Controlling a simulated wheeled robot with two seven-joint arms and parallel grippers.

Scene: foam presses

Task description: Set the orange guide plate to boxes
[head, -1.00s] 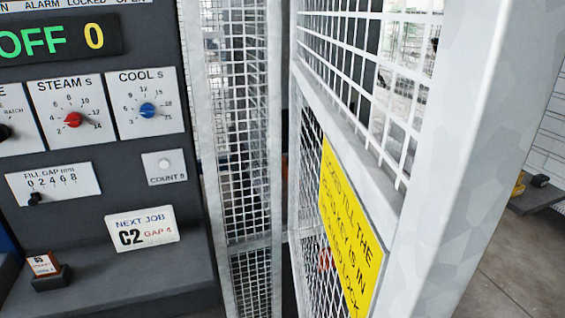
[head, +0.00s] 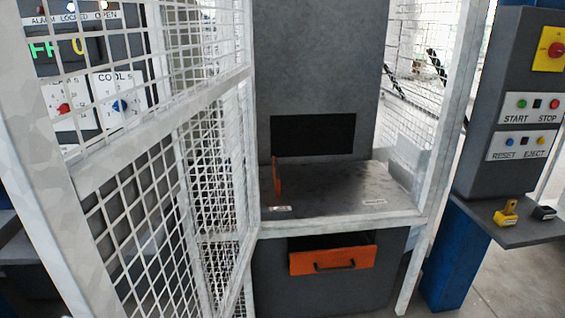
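The orange guide plate (head: 277,180) stands upright on edge at the left of the grey press table (head: 325,190), below a dark opening (head: 313,135). Two small white labels lie on the table, one (head: 280,209) by the plate's near end and one (head: 374,202) toward the right; their writing is too small to read, so I cannot tell which marks boxes. The plate is by the left label. Neither of my grippers is in view.
A mesh gate (head: 140,150) stands open at the left, before a control panel (head: 95,90). An orange-fronted drawer (head: 333,260) sits below the table. At right are a button post (head: 515,110) and a shelf with a yellow padlock-like piece (head: 506,214) and a black one (head: 543,212).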

